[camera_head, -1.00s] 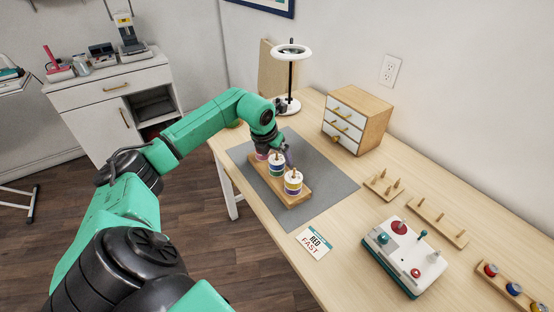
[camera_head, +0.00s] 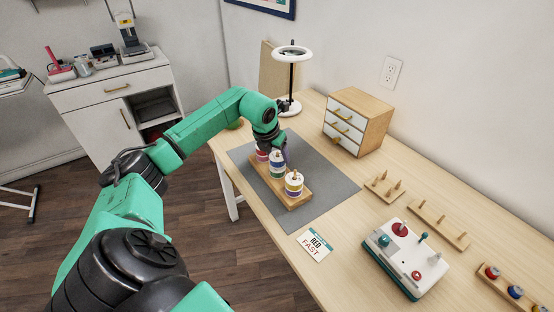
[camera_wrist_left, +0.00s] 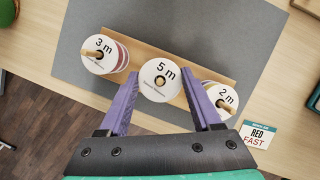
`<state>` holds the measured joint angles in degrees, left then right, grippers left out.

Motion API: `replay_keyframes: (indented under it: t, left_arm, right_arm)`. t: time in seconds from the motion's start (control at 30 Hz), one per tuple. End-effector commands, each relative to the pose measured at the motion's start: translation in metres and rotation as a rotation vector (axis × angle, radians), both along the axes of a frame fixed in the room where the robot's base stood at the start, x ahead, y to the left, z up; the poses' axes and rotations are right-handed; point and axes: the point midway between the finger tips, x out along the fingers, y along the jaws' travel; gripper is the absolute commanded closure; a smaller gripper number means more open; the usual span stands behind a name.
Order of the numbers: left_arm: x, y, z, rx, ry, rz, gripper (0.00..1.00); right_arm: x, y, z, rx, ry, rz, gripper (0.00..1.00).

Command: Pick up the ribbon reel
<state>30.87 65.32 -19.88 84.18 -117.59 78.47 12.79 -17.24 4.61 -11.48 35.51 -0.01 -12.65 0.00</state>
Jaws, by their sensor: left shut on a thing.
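Three ribbon reels with white tops are at a wooden peg board (camera_head: 303,193) on the grey mat. The middle reel, marked 5 m (camera_wrist_left: 160,68), has a green band and also shows in the head view (camera_head: 277,170). My left gripper (camera_wrist_left: 160,80) has its purple fingers on either side of this reel and is shut on it; the reel looks slightly raised. The reel marked 3 m (camera_wrist_left: 102,53), with a pink-red ribbon (camera_head: 262,157), is on one side. The reel marked 2 m (camera_wrist_left: 222,97), with purple and yellow bands (camera_head: 294,184), is on the other.
A card reading RED FAST (camera_head: 314,244) lies near the mat (camera_head: 325,178). A ring lamp (camera_head: 291,54) and a small drawer cabinet (camera_head: 358,120) stand behind. A white and teal device (camera_head: 405,262) and empty peg boards (camera_head: 440,224) are to the right.

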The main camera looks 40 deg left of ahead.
Motion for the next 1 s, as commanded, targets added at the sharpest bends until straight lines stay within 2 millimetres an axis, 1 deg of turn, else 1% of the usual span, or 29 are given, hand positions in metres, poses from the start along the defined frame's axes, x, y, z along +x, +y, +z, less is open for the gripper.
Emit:
replay_keyframes:
  t: [0.17,0.27,0.4,0.5,0.53,0.6,0.7,1.0]
  left_arm:
    - [0.001,0.001,0.04,0.001,-0.007,0.001,0.88]
    - [0.001,0.0,0.07,0.0,-0.009,0.001,0.88]
    - [0.002,0.0,0.123,-0.002,-0.011,0.001,0.88]
    - [0.001,0.0,0.153,-0.002,-0.007,0.0,0.88]
    - [0.001,0.0,0.16,-0.002,-0.007,0.0,0.88]
    - [0.001,0.0,0.171,-0.002,-0.004,0.0,0.88]
    - [0.001,0.0,0.18,-0.001,-0.003,0.001,0.88]
    - [0.0,0.0,0.181,0.0,0.0,0.001,0.88]
  right_arm:
    - [0.0,0.0,-0.004,0.0,0.0,0.0,0.5]
    - [0.0,0.0,-0.004,0.0,0.0,0.0,0.5]
    - [0.0,0.0,0.0,0.0,0.0,0.0,0.5]
    - [0.0,0.0,0.004,0.0,-0.001,0.0,0.5]
    - [0.0,0.0,0.005,0.0,-0.001,0.0,0.5]
    - [0.0,0.0,0.007,-0.001,-0.001,0.0,0.5]
    - [0.0,0.0,0.008,-0.001,-0.001,0.0,0.5]
    - [0.001,0.0,0.008,-0.001,-0.002,0.0,0.5]
